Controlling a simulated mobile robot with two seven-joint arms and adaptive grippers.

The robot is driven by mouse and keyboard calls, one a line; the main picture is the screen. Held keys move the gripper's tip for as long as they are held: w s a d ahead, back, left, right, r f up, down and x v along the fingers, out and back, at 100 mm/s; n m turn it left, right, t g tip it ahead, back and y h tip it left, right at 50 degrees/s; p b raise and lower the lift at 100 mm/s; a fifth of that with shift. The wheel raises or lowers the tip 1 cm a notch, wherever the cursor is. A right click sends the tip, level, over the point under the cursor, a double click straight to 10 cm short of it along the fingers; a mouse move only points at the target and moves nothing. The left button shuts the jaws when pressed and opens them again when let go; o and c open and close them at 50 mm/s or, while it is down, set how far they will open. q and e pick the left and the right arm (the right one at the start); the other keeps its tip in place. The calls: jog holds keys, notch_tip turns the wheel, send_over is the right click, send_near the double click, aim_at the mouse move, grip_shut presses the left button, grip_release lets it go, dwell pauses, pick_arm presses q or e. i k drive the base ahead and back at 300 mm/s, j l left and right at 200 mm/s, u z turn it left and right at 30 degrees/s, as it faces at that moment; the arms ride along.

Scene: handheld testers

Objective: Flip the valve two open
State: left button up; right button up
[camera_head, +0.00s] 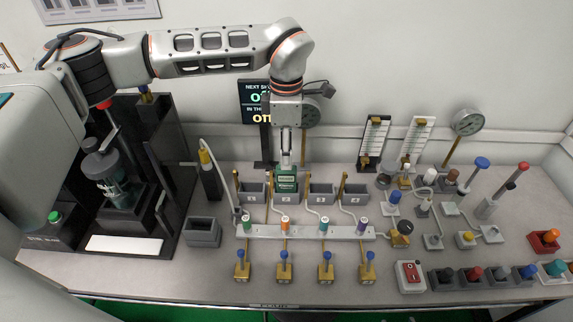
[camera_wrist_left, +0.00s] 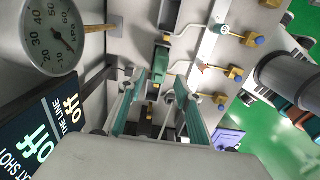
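Several brass valves with blue knobs stand in a row at the table's front. Counted from the left, the second valve (camera_head: 284,265) looks like its neighbours, its blue knob above the brass body. It also shows in the left wrist view (camera_wrist_left: 235,73). My left gripper (camera_head: 286,165) points down over the row of grey bins, well behind the valves. In the left wrist view its teal-padded fingers (camera_wrist_left: 158,82) are apart with nothing clearly gripped. My right gripper is not in view.
A white manifold bar (camera_head: 310,232) with coloured caps and thin tubes lies between bins and valves. A display reading "off" (camera_wrist_left: 45,135) and a round gauge (camera_wrist_left: 52,35) are close to the left wrist. A red rocker switch (camera_head: 411,276) stands right of the valves.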

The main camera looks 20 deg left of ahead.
aim_at(284, 254)
jog(key=k, duration=1)
